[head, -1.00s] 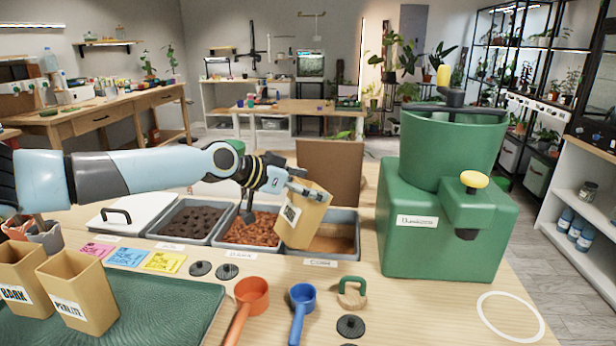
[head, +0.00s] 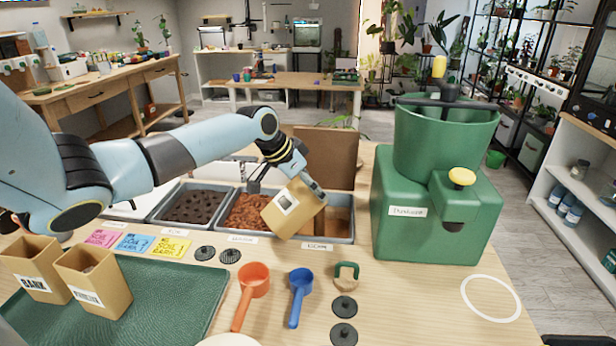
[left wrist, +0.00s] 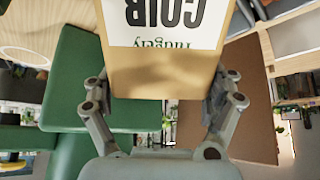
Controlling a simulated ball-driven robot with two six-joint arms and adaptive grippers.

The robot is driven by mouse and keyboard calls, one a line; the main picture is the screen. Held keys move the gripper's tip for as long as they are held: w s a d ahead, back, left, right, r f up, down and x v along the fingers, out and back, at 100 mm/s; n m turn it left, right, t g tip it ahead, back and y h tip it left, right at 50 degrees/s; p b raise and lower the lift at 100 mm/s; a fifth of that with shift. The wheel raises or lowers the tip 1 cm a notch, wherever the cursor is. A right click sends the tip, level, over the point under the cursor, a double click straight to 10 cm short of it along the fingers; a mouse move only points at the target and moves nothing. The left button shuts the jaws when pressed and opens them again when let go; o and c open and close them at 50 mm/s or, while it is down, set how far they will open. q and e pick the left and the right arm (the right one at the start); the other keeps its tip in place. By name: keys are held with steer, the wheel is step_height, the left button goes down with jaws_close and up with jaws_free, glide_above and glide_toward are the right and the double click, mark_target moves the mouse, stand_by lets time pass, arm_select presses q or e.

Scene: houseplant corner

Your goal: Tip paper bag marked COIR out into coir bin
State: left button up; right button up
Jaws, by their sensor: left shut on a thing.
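The tan paper bag (head: 272,212) with a white label is held in my left gripper (head: 305,186). In the left wrist view the bag (left wrist: 165,72) fills the middle, its label reading COIR, between the two grey fingers (left wrist: 165,105). My left gripper is shut on it. The bag is tilted strongly over the grey coir bin (head: 351,226), at the bin's left part and the neighbouring bin's edge. Brown coir shows in the bin's right part. The bag's mouth and any falling coir cannot be made out. My right gripper is not in view.
A bin of reddish bark chips (head: 246,212) and a bin of dark pellets (head: 195,205) stand left of the coir bin. A large green machine (head: 435,220) stands close on the right. Two bags (head: 92,285) stand on a green tray (head: 165,310). Scoops lie in front.

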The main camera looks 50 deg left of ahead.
arm_select(q)
steer(key=shift+w+d+f+g+b, duration=0.1)
steer(key=shift+w+f+g+b, duration=0.15)
steer(key=shift+f+g, duration=0.35)
steer(key=shift+w+d+f+g+b, duration=0.1)
steer(key=shift+w+f+g+b, duration=0.1)
steer(key=shift+f+g, duration=0.35)
steer(key=shift+w+f+g+y+b, duration=0.3)
steer(key=shift+f+g+y+b, duration=0.1)
steer(key=shift+f+g+b, duration=0.55)
steer(key=shift+w+f+g+y+b, duration=0.2)
steer(key=shift+f+g+b, duration=0.2)
steer(key=shift+g+b, duration=0.65)
steer(key=shift+w+f+g+y+b, duration=0.15)
steer(key=shift+f+g+b, duration=0.3)
steer(key=shift+b, duration=1.1)
steer(key=shift+r, duration=0.1)
steer(key=shift+d, duration=0.1)
